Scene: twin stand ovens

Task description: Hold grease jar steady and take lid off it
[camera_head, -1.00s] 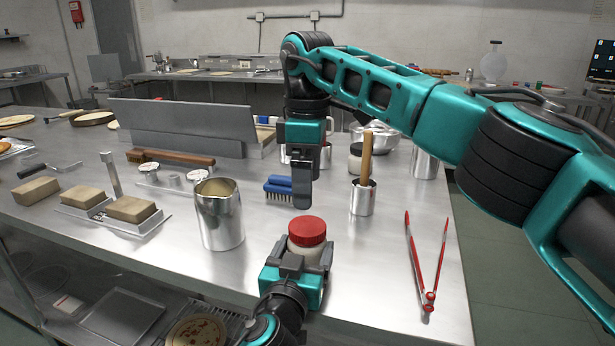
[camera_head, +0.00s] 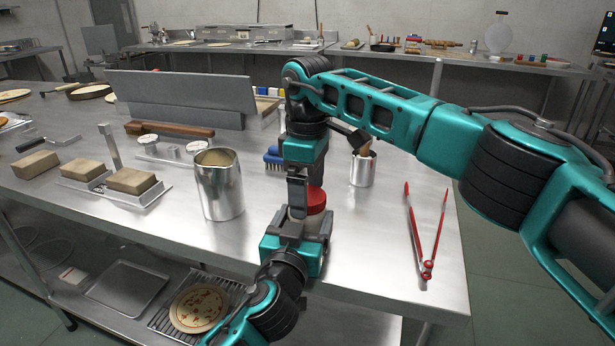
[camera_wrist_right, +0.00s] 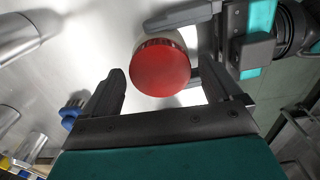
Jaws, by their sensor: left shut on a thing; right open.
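The grease jar (camera_head: 314,226) has a pale body and a red lid (camera_head: 316,200). It stands near the front edge of the steel table. My left gripper (camera_head: 303,232) is shut on the jar's body from the front. My right gripper (camera_head: 297,208) is open, pointing down at the lid and partly covering it in the head view. In the right wrist view the lid (camera_wrist_right: 160,68) lies between the two open fingers, with a gap beside the left finger. The lid sits on the jar.
A steel pitcher (camera_head: 219,185) stands left of the jar. A blue brush (camera_head: 273,157) lies behind it, and a steel cup (camera_head: 363,169) stands behind to the right. Red tongs (camera_head: 426,235) lie at the right. The table between jar and tongs is clear.

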